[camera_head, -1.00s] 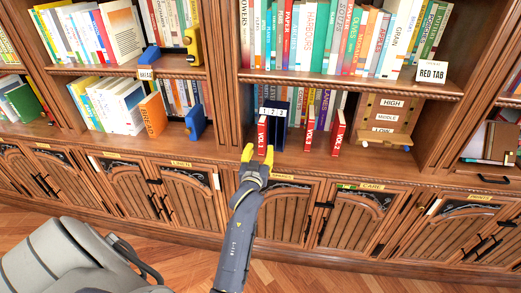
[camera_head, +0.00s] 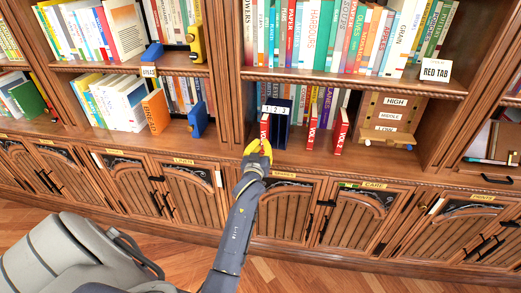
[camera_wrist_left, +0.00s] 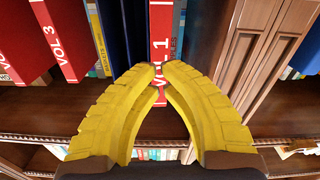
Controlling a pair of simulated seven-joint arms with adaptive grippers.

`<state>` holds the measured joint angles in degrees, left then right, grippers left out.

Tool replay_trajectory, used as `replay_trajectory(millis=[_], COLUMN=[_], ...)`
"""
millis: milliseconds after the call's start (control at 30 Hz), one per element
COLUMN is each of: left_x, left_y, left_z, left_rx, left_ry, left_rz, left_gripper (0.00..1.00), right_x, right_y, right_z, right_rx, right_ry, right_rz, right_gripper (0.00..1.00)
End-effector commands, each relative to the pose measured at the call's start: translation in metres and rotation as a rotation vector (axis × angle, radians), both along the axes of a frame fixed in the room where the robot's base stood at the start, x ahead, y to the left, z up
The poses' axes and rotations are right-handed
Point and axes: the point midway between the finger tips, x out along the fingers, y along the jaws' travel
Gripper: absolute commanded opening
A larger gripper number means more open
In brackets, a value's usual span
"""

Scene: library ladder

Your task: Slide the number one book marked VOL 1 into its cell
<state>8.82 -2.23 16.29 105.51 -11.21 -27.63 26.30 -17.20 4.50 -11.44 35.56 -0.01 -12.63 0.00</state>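The red VOL 1 book (camera_head: 265,128) stands upright at the left cell of the dark blue slipcase (camera_head: 284,128), which carries a 1 2 3 label (camera_head: 275,110). It also shows in the left wrist view (camera_wrist_left: 160,22), with dark blue to both sides. How deep it sits I cannot tell. My left gripper (camera_head: 257,145) is at the lower front of its spine. In the left wrist view its yellow fingertips (camera_wrist_left: 157,67) are together before the spine, not around it. They hide part of the spine; contact is unclear. My right gripper is out of view.
Two more red volumes (camera_head: 311,130) (camera_head: 340,130) stand on the shelf right of the slipcase. A wooden HIGH/MIDDLE/LOW rack (camera_head: 393,116) is farther right. A blue bookend (camera_head: 197,119) and orange book (camera_head: 156,111) stand left beyond the upright divider. A shelf is above.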

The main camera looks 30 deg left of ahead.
Motion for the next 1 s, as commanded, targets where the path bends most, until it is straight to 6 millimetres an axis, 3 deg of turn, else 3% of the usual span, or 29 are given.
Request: replay_trajectory(millis=[333, 1000], left_x=[0.020, 0.024], left_y=[0.009, 0.010], left_z=[0.001, 0.000], left_rx=[0.001, 0.001], left_ry=[-0.001, 0.000], left_rz=[0.000, 0.000], left_gripper=[0.00, 0.00], right_x=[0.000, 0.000], right_y=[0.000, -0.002], right_z=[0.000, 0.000], right_rx=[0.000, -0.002], right_ry=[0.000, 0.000], right_rz=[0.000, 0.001], right_gripper=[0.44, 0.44])
